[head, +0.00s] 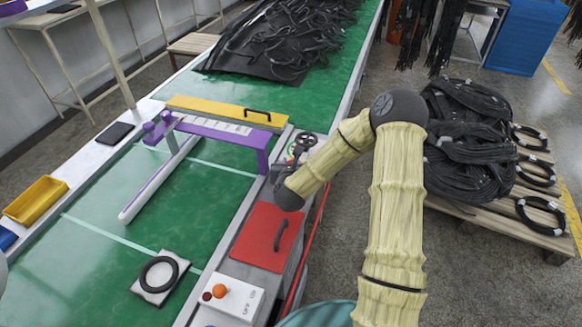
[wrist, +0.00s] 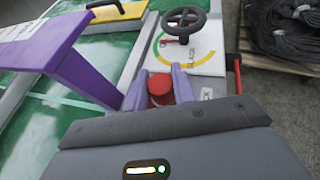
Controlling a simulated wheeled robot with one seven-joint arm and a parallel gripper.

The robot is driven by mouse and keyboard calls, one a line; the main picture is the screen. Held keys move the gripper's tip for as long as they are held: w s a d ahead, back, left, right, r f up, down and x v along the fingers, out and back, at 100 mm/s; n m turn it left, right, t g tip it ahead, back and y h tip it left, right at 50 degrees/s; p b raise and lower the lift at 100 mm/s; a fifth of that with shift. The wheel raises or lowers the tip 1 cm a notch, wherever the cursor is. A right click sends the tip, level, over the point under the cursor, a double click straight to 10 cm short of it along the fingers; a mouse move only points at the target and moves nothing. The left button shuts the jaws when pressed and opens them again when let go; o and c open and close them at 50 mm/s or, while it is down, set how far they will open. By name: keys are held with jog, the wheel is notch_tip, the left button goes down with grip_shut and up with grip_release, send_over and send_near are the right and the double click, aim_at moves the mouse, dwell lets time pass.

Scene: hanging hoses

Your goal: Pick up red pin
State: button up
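A red pin (wrist: 160,88) stands in the wrist view, between the two fingers of my gripper (wrist: 160,74). The fingers are spread on either side of it, and the pin is beyond or between them. Whether they touch it is hard to tell. In the head view my gripper's dark hand (head: 288,190) hangs over the machine's right edge, by the dial plate. The pin is hidden there behind my arm. The pin's lower part is hidden by my gripper's body in the wrist view.
A black handwheel (wrist: 184,18) on a white plate with a coloured dial stands just beyond the pin. A purple bracket (wrist: 72,58) rises close on the left. A red lid (head: 266,236) and a button box (head: 234,297) lie nearer. Hoses on a pallet (head: 545,238) are right.

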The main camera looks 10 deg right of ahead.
aim_at(290, 162)
jog(key=shift+c, duration=1)
notch_tip(290, 162, up, 10)
jog(key=shift+p, duration=0.45)
jog(key=shift+a, duration=0.1)
